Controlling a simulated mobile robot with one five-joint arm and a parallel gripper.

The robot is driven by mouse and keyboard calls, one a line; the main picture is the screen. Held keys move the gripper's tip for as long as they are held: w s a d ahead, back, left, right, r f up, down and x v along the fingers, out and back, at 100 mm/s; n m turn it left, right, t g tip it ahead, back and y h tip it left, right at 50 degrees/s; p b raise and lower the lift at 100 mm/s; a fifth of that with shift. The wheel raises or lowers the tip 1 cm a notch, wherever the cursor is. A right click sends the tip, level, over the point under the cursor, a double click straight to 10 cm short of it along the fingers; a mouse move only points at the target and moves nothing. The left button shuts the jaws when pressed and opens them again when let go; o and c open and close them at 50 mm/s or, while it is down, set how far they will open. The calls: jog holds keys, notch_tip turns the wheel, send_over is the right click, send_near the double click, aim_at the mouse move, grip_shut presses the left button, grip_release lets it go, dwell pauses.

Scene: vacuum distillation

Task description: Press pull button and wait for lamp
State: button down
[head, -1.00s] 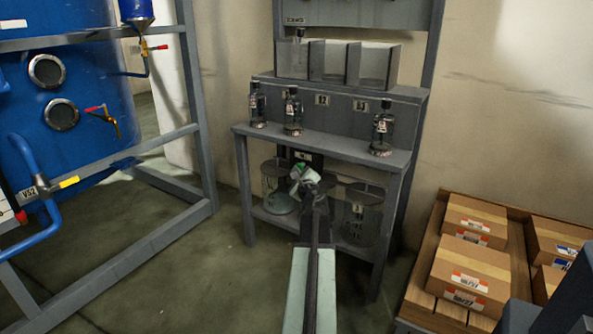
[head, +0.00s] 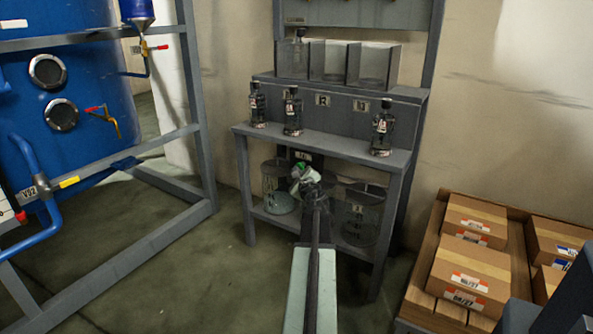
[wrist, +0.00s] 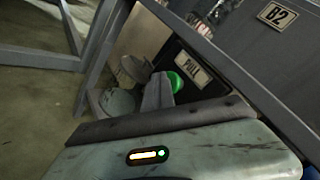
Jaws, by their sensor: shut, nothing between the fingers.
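A dark panel (wrist: 200,82) with a PULL label (wrist: 193,69) is fixed under the bench shelf. A bright green round button (wrist: 178,83) sits at its left in the wrist view. My gripper (wrist: 157,92) is shut and empty, its fingers right beside the green button and partly covering it; I cannot tell if they touch. In the head view, my gripper (head: 304,178) is below the bench shelf, in front of the panel (head: 303,155), with a small green patch at its tip. I cannot make out a separate lamp.
Several bottles stand on the bench shelf (head: 340,147). Glass vessels (head: 278,188) (head: 362,213) stand on the lower shelf either side of my arm. A bench leg (head: 245,190) is to the left. Boxes on a pallet (head: 465,272) are at right, a blue tank (head: 80,80) at left.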

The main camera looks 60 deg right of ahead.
jog(key=shift+s+a, duration=0.1)
jog(key=shift+s, duration=0.05)
jog(key=a, duration=0.6)
dwell(0.3)
dwell(0.6)
